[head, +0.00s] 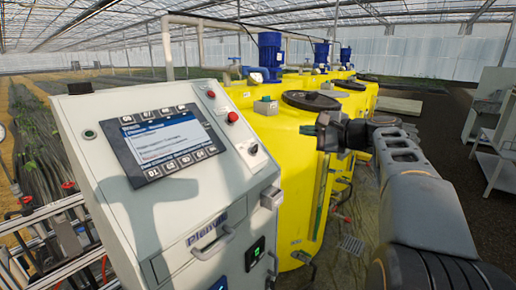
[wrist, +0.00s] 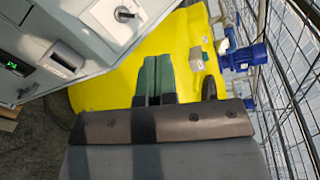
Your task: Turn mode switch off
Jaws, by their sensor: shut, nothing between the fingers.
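The control cabinet (head: 195,190) stands at the left in the head view, with a tilted panel. A small black selector knob (head: 252,150), which looks like the mode switch, sits low on the panel's right side. It also seems to show at the top of the wrist view (wrist: 124,14); its exact setting cannot be read. My gripper (head: 306,130) is right of the cabinet, in front of the yellow tank and apart from the knob. In the wrist view its green fingers (wrist: 154,60) are together and empty, below and right of the knob.
A screen with buttons (head: 158,140), a red button (head: 232,117) and a door handle (head: 212,242) are on the cabinet. Yellow tanks (head: 285,190) with blue motors (head: 270,50) stand close behind my gripper. A grey box (head: 271,198) juts from the cabinet's side.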

